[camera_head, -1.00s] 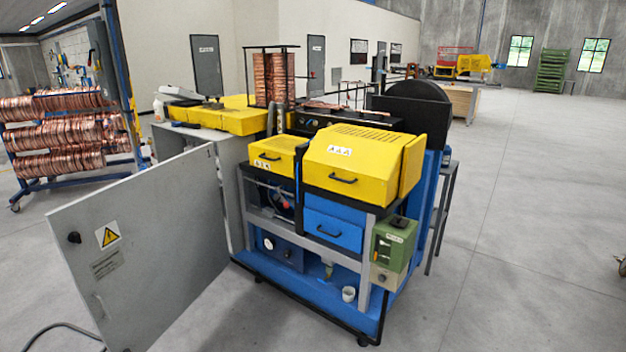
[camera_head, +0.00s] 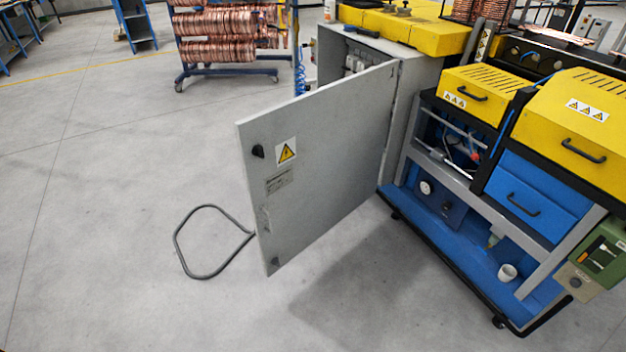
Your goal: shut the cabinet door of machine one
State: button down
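The grey cabinet door (camera_head: 330,155) of the machine stands wide open, swung out toward me and to the left. It carries a black knob near its upper left edge, a yellow warning triangle and a small label. Its right edge is hinged at the grey cabinet (camera_head: 410,90), whose inside with some pale components shows above the door. The lower inside of the cabinet is hidden behind the door. The machine (camera_head: 545,200) with yellow covers and blue panels stands right of the hinge. My gripper is not in view.
A grey cable (camera_head: 178,245) loops on the floor left of the door. A blue rack with copper coils (camera_head: 215,50) stands behind. A white cup (camera_head: 508,272) sits on the machine's blue base.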

aim_at(323, 147)
jog(key=i+j, duration=0.9)
jog(key=i, duration=0.2)
jog(key=z, duration=0.05)
